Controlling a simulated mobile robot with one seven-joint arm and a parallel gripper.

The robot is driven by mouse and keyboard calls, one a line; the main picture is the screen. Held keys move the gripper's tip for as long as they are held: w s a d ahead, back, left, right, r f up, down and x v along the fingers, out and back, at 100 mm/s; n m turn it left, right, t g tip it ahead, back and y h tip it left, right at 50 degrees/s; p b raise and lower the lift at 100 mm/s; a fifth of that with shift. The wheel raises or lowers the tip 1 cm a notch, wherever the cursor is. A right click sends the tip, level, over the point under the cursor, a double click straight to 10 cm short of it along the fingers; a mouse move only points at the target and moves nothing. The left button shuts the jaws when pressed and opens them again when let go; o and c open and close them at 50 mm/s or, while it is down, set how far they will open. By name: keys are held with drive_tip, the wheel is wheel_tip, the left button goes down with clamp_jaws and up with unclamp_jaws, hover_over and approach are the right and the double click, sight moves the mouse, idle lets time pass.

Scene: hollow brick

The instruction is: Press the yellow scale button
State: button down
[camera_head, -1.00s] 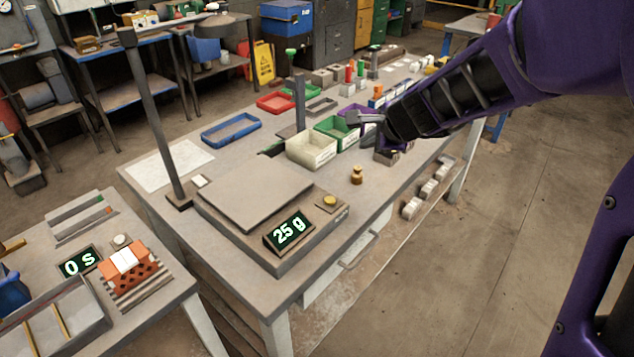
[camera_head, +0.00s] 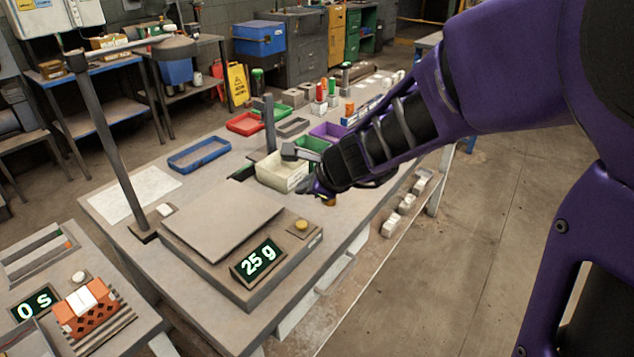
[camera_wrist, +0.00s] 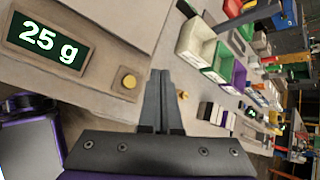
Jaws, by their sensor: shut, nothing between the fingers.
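The yellow scale button (camera_head: 301,225) sits on a small square plate at the right front corner of the grey scale (camera_head: 222,272). The scale's display (camera_head: 258,262) reads 25 g, and its flat top plate is empty. In the wrist view the button (camera_wrist: 129,81) lies just left of my gripper's fingertips (camera_wrist: 161,74), and the display (camera_wrist: 47,43) is at upper left. My gripper is shut and empty, its fingers together. In the head view the gripper is near the scale's right side, partly hidden by my arm; the fingers are apart from the button.
A cream bin (camera_head: 278,178) stands behind the scale, with a green bin (camera_head: 318,146) beyond it. A dark upright post (camera_head: 270,125) rises near the bins. A small brass weight (camera_wrist: 182,94) shows beside the fingers in the wrist view. A blue tray (camera_head: 199,155) lies farther back.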

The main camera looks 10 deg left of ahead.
drive_tip(key=b, duration=0.3)
hover_over(306, 228)
wheel_tip(306, 228, down, 5)
drive_tip(key=shift+r, duration=0.2)
drive_tip(key=shift+f+b, duration=0.4)
drive_tip(key=shift+f, duration=0.65)
idle(0.8)
drive_tip(key=shift+f, duration=0.4)
drive_tip(key=shift+f, duration=0.4)
idle(0.4)
drive_tip(key=shift+r, duration=0.15)
drive_tip(key=shift+r+p, duration=0.65)
drive_tip(key=shift+r, duration=0.15)
drive_tip(key=shift+r+p, duration=2.25)
drive_tip(key=shift+r, duration=0.1)
